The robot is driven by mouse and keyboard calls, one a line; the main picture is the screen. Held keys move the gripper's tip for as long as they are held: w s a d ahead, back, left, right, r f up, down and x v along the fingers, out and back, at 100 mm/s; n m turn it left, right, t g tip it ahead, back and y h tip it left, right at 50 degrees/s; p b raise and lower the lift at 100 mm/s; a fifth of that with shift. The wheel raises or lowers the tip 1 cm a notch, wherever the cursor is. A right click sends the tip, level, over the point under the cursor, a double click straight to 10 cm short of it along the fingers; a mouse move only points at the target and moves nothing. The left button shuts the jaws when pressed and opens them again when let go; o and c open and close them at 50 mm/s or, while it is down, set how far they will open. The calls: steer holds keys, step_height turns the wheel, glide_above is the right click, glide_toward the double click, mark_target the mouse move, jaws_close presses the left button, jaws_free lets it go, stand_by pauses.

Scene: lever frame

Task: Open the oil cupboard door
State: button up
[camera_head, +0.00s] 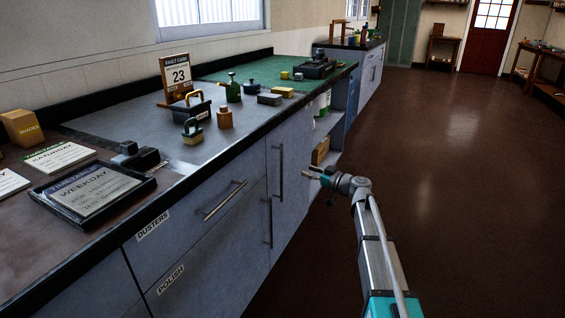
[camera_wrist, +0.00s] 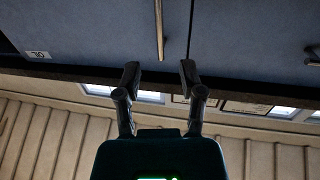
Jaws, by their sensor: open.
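The cupboard doors are blue-grey fronts under the bench. In the head view, one door (camera_head: 291,200) carries an upright metal bar handle (camera_head: 281,172); another bar handle (camera_head: 268,222) stands lower to its left. My gripper (camera_head: 312,174) is open and empty, out in front of the doors and pointing left toward them, apart from the handles. The wrist view is upside down. It shows a door panel (camera_wrist: 90,30) with a bar handle (camera_wrist: 158,30) lined up between my open fingers (camera_wrist: 159,76), and a small label (camera_wrist: 38,54), too small to read surely.
Drawers marked DUSTERS (camera_head: 153,225) and POLISH (camera_head: 171,280) are nearer me. An open shelf bay (camera_head: 322,140) lies beyond the doors. The brown floor (camera_head: 430,200) to the right is clear.

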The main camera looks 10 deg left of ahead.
mark_target(281, 161)
steer(key=x, duration=1.3)
steer(key=shift+d, duration=0.1)
steer(key=shift+c, duration=0.3)
jaws_close()
steer(key=shift+s, duration=0.1)
